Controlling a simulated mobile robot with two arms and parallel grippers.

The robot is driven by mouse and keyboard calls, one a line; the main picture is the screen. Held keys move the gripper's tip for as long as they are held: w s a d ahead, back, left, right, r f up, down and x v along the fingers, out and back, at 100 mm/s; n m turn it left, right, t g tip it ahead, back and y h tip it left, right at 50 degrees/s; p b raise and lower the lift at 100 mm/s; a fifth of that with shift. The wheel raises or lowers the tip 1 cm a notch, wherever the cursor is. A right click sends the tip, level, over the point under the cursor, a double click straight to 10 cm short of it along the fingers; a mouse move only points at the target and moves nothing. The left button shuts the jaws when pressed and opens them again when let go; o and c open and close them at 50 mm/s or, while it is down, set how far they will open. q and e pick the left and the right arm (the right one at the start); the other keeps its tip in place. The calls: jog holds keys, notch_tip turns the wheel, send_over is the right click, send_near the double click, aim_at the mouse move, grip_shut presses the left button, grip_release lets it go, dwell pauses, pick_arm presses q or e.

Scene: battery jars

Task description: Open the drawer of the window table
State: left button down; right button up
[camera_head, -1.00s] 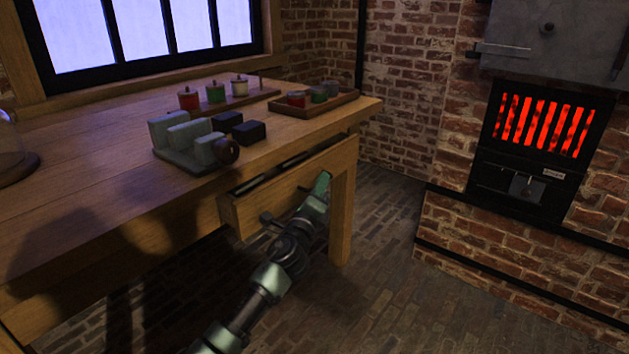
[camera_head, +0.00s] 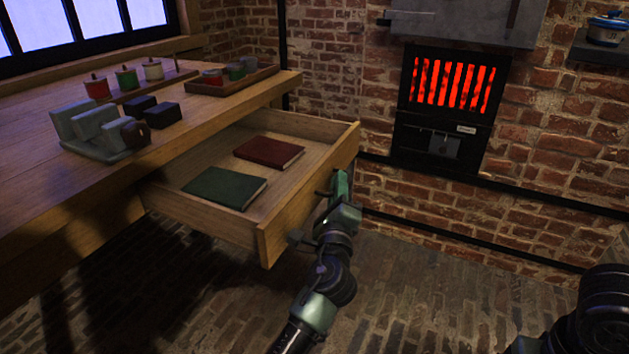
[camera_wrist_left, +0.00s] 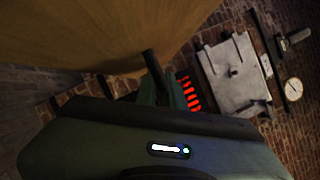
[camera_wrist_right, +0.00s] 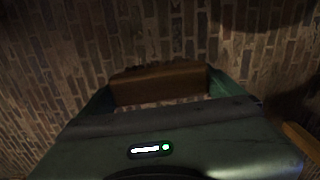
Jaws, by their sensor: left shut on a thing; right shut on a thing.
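The drawer (camera_head: 308,205) of the wooden window table (camera_head: 60,215) stands pulled well out. A green book (camera_head: 225,187) and a dark red book (camera_head: 268,152) lie flat inside it. My left gripper (camera_head: 338,188) is at the drawer front, shut on its dark handle (camera_head: 296,238); the grip itself is partly hidden. In the left wrist view the handle (camera_wrist_left: 152,63) runs to the jaws beside the wooden drawer front (camera_wrist_left: 100,30). In the right wrist view my right gripper (camera_wrist_right: 160,92) is shut on a brown wooden block (camera_wrist_right: 158,82), above the brick floor.
On the tabletop are a grey block rack (camera_head: 95,135), dark blocks (camera_head: 162,115), and trays with small red, green and white jars (camera_head: 125,78). A glowing stove (camera_head: 450,85) stands against the brick wall. Brick floor (camera_head: 420,300) lies open in front.

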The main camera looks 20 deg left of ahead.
pick_arm(q)
jog(key=shift+s+d+f, duration=0.1)
jog(key=shift+d, duration=1.35)
pick_arm(e)
jog(key=shift+f, duration=0.25)
pick_arm(q)
jog(key=c, duration=1.8)
grip_release()
pick_arm(e)
jog(key=shift+r+p, duration=0.75)
jog(key=shift+r, duration=0.15)
pick_arm(q)
jog(key=v, duration=1.2)
jog(key=shift+d, duration=0.1)
